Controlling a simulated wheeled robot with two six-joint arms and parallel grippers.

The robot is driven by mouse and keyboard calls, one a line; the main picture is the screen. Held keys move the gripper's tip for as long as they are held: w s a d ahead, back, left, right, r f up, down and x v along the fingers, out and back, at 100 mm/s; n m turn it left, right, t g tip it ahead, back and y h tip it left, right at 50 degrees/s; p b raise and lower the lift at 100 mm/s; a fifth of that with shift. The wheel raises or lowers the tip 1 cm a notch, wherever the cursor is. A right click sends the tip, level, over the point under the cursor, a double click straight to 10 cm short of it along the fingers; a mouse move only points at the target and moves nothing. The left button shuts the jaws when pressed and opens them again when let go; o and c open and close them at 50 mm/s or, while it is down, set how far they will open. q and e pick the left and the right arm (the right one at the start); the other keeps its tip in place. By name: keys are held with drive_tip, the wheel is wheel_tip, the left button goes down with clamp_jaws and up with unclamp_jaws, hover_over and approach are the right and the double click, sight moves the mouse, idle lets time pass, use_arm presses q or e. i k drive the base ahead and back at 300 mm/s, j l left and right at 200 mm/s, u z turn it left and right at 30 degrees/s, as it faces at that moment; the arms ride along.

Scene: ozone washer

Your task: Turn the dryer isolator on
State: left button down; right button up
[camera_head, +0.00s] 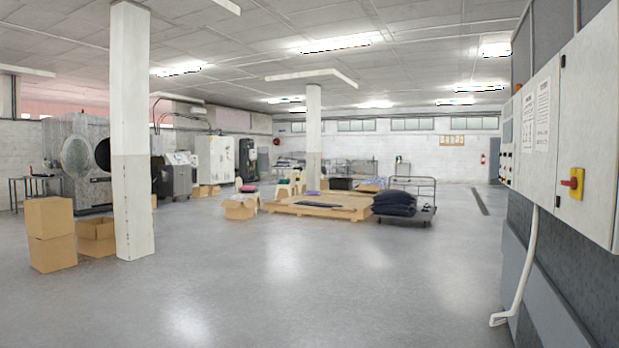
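A red rotary isolator switch (573,183) on a yellow plate sits on the front of a light grey electrical cabinet (598,110) at the right edge. Its red handle appears to lie roughly sideways; its marked position is too small to read. No dryer label can be read on it. Further along the same wall is another panel (536,125) with printed sheets and small controls at its far edge. Neither of my grippers is in view.
Open grey floor (300,270) fills the middle. A white pillar (131,130) and cardboard boxes (50,233) stand at left. A wooden platform (320,205) and a trolley with dark sacks (405,203) are further back. A white conduit (527,265) runs down below the cabinets.

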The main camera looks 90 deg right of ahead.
sight(574, 183)
drive_tip(key=z, duration=0.4)
drive_tip(key=i+z, duration=0.1)
drive_tip(key=z, duration=0.65)
drive_tip(key=i+z, duration=0.15)
drive_tip(key=z, duration=2.4)
